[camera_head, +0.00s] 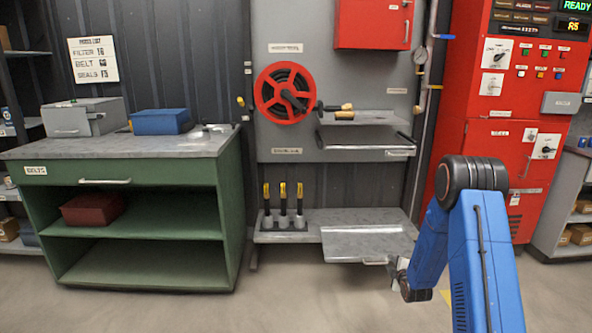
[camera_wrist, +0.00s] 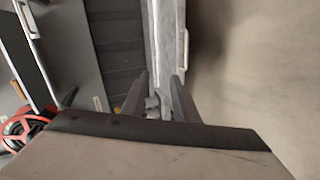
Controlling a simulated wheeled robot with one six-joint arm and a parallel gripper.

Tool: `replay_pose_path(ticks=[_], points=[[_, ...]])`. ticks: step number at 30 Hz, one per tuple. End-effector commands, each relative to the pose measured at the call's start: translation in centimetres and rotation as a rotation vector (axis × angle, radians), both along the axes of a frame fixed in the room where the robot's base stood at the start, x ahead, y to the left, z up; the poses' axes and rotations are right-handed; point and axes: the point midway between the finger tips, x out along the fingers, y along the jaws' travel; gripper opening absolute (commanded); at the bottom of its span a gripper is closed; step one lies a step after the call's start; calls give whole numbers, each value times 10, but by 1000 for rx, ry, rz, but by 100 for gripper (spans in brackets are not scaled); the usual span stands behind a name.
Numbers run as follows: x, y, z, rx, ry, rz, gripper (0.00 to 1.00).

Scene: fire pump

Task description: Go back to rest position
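My gripper (camera_wrist: 159,77) shows in the wrist view with its two dark fingers apart. Nothing is clearly held between them; small grey shapes (camera_wrist: 153,105) low in the gap are too unclear to name. In the head view my blue arm (camera_head: 478,250) is bent, its black elbow high and its forearm pointing down. My gripper (camera_head: 396,273) is small and partly hidden there, low beside the right end of the lower shelf's grey panel (camera_head: 365,243). It looks close to that panel's handle (camera_head: 375,262); I cannot tell whether they touch.
A green workbench (camera_head: 130,180) with a grey box (camera_head: 84,117) and a blue box (camera_head: 161,121) stands left. A red hose reel (camera_head: 285,92) hangs centrally above the lower shelf. A red control cabinet (camera_head: 510,130) stands behind my arm. The front floor (camera_head: 250,310) is clear.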

Motion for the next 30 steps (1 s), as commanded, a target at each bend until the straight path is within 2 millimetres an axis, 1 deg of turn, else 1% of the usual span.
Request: replay_pose_path(ticks=[1, 3, 8, 12, 14, 18, 23, 29, 30], points=[[-3, 2, 17, 19, 11, -10, 27], [-8, 5, 36, 51, 34, -29, 27], [-25, 13, 77, 124, 87, -73, 27], [-44, 19, 112, 190, 131, -119, 27], [-53, 22, 125, 218, 150, -139, 27], [-78, 30, 157, 282, 193, -186, 27], [-111, 38, 191, 359, 240, -246, 27], [-159, 50, 228, 452, 297, -324, 27], [-169, 52, 234, 472, 308, -340, 27]])
